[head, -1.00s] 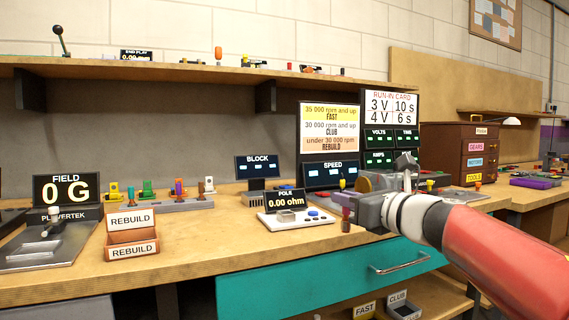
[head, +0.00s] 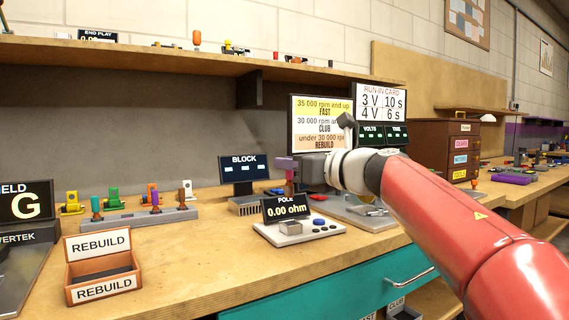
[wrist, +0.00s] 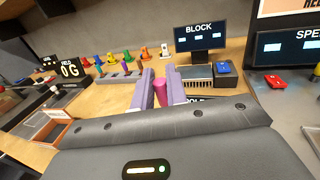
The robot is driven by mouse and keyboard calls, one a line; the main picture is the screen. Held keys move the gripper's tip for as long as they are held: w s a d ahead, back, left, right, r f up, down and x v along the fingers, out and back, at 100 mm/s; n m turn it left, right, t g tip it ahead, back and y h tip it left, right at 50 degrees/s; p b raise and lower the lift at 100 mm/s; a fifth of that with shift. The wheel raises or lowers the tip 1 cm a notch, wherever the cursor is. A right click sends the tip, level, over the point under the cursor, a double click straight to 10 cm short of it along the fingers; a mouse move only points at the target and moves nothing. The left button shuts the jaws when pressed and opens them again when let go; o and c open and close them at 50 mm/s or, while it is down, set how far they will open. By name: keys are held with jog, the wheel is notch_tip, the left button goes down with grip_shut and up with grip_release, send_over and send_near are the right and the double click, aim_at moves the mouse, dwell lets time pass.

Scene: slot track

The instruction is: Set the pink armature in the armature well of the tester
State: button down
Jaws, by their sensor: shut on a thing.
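My gripper (head: 286,164) is shut on the pink armature (wrist: 160,94), which shows between the two purple-grey fingers in the wrist view. In the wrist view the tester is mostly hidden behind my gripper body.
The BLOCK unit (head: 244,171) stands just left of and behind my gripper. A rack (head: 140,218) with several coloured armatures is farther left, with the REBUILD bin (head: 100,262) in front. Bare bench lies between the bin and the tester.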

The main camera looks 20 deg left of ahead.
aim_at(291, 197)
jog(key=shift+f+b, duration=3.2)
jog(key=shift+f, duration=0.4)
jog(key=c, duration=1.3)
grip_release()
jog(key=shift+f, duration=0.1)
